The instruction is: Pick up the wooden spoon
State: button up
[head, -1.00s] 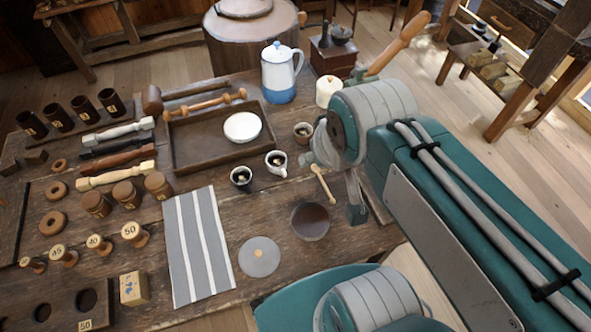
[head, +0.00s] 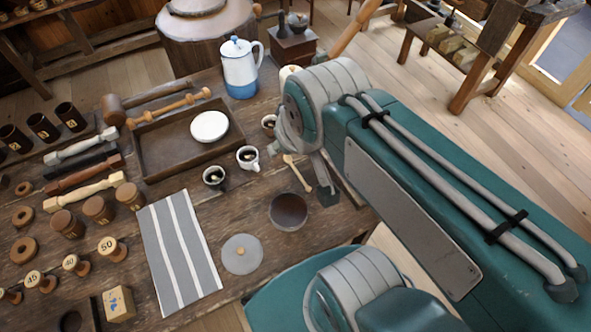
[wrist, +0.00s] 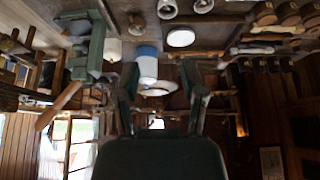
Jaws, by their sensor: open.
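The wooden spoon (head: 297,172) is a small pale spoon lying on the workbench (head: 262,200) in the head view. It lies right of the white cup (head: 248,158) and above the dark round bowl (head: 289,211), just left of my arm. I cannot make the spoon out in the wrist view. My gripper (wrist: 160,78) shows in the wrist view with its two fingers wide apart and nothing held between them. In the head view my own arm hides most of the gripper.
A striped cloth (head: 179,250) and grey disc (head: 241,254) lie nearer. A coffee grinder (head: 295,40) stands at the back.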

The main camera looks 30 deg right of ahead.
jog(key=w+d+f+g, duration=0.3)
jog(key=w+d+f, duration=0.1)
jog(key=w+f, duration=0.45)
jog(key=g, duration=0.3)
send_near(303, 180)
jog(key=f, duration=0.9)
jog(key=shift+s, duration=0.2)
grip_shut()
